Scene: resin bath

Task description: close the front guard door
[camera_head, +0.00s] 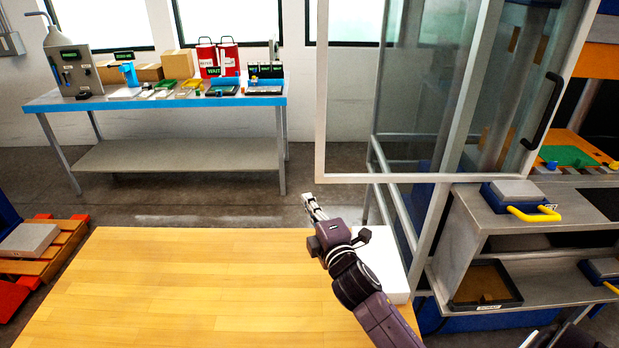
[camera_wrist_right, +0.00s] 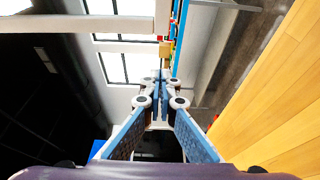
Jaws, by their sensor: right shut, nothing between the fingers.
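The front guard door (camera_head: 420,110) is a clear panel in a light grey frame, at the upper right of the head view. A black bar handle (camera_head: 543,110) is on its right side. The panel reaches left past the machine's grey corner post (camera_head: 447,190), and part of the opening right of it is uncovered. My right gripper (camera_head: 314,207) is shut and empty, left of and below the door's lower left corner, apart from it. In the wrist view the right gripper's fingers (camera_wrist_right: 160,88) meet at the tips. My left gripper is not in view.
A wooden table top (camera_head: 200,285) lies below my right arm, with a white block (camera_head: 385,262) at its right end. A grey shelf unit (camera_head: 540,262) with a yellow-handled blue item (camera_head: 520,200) stands at right. A blue-edged bench (camera_head: 160,100) is at the back left.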

